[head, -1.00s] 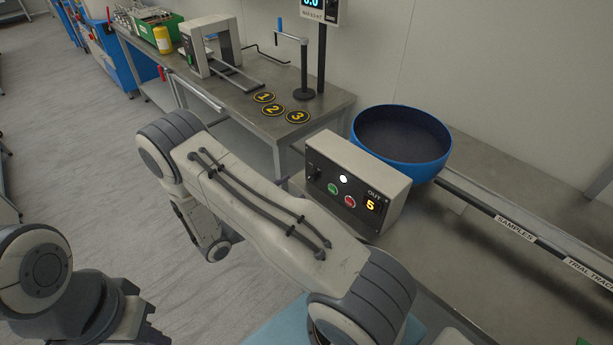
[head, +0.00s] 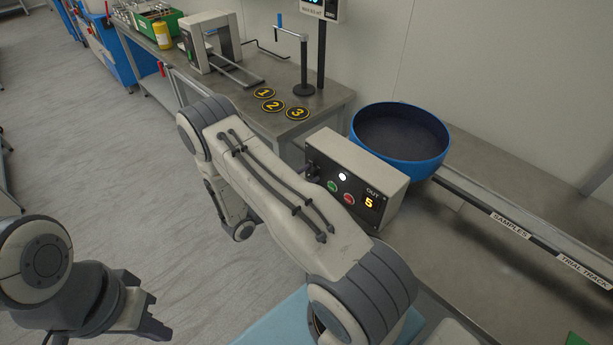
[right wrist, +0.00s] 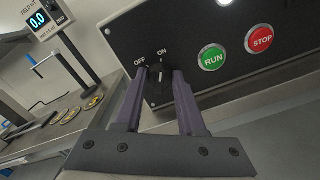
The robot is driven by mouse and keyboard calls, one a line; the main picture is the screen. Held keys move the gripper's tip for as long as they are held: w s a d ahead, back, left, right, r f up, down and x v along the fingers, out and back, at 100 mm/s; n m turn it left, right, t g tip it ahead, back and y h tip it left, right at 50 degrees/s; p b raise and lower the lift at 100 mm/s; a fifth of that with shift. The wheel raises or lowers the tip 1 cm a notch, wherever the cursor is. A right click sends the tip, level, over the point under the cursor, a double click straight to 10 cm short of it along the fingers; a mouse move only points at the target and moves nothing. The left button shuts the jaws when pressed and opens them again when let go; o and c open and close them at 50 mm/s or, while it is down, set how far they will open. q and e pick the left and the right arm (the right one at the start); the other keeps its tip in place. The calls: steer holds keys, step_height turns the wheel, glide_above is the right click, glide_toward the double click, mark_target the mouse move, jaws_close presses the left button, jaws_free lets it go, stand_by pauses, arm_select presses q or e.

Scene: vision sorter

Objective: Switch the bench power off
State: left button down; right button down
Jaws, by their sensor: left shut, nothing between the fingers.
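The bench power box (head: 385,172) is grey with a black front, a lit white lamp, green RUN and red STOP buttons and an OUT display reading 5. Its black rotary knob (right wrist: 157,88) sits below the OFF and ON labels in the right wrist view. My right gripper (right wrist: 160,76) has one finger on each side of the knob. I cannot tell whether they press on it, nor clearly which label it points to. In the head view my right arm hides most of this gripper. My left gripper (head: 160,326) is shut and empty, low at the left, away from the box.
A blue bowl (head: 436,166) stands behind the box. A steel table (head: 335,98) with numbered discs, a crank post and a field meter (right wrist: 47,18) is behind at the left. A labelled track (head: 530,238) runs off right. Open floor lies left.

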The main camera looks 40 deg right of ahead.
steer(key=shift+n, duration=0.4)
steer(key=n, duration=0.4)
steer(key=shift+w+n, duration=0.1)
steer(key=shift+n, duration=0.2)
steer(key=n, duration=0.6)
steer(key=shift+w+n, duration=0.1)
steer(key=shift+n, duration=0.2)
steer(key=c, duration=0.5)
jaws_free()
steer(key=shift+a, duration=0.15)
